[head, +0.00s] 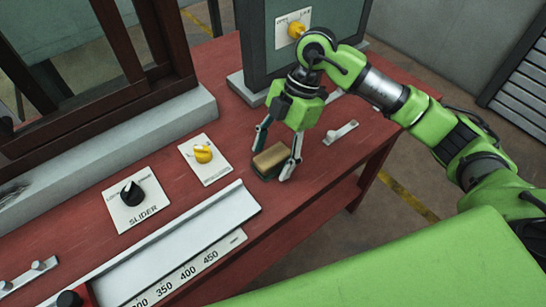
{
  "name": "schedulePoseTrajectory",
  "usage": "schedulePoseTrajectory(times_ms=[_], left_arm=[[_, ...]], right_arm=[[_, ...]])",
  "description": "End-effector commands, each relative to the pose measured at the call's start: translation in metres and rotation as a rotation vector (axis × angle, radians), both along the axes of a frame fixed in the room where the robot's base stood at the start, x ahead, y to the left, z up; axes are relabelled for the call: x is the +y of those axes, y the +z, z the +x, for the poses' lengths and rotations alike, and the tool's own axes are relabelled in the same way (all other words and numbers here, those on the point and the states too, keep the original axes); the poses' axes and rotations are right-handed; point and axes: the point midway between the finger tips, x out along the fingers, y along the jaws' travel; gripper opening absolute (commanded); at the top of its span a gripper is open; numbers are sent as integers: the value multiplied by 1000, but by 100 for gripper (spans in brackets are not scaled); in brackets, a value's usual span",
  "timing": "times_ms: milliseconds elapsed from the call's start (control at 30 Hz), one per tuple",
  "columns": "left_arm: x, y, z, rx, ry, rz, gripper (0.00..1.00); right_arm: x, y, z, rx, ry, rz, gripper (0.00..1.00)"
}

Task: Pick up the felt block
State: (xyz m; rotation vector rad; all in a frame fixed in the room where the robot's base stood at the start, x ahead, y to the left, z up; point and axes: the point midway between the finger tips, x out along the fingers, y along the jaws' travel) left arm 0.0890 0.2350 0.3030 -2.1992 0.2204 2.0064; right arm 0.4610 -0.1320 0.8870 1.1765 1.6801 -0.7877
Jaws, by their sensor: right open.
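The felt block (271,157) is a small block with a tan top and a dark green lower part. It lies on the red table in the head view, right of the yellow knob. My right gripper (272,165) points down over it and is open. One finger is at the block's left far side and the other at its right side. I cannot tell whether the fingers touch the block. My left gripper is not in view.
The red table (217,91) carries a black slider knob (132,193), a yellow knob (203,154), a metal rail (170,242) with a number scale, and a small metal handle (341,132). A dark wooden frame (110,104) stands at the left and a grey-green cabinet (257,40) behind.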

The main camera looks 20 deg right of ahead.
Motion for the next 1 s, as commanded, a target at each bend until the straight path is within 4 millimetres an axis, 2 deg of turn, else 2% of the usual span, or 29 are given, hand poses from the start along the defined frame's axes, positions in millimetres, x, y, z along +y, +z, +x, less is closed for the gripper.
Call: schedulePoseTrajectory(times_ms=[167, 300, 333, 767, 1000], left_arm=[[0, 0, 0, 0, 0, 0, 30], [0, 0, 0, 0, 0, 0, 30], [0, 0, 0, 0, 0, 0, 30], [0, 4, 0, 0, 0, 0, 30], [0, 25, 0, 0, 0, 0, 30]], right_arm=[[0, 0, 0, -1, 1, 0, 61], [0, 0, 0, -1, 0, 0, 25], [0, 0, 0, -1, 0, 0, 19], [0, 4, 0, -1, 0, 0, 19], [0, 26, 1, -2, -1, 1, 19]])
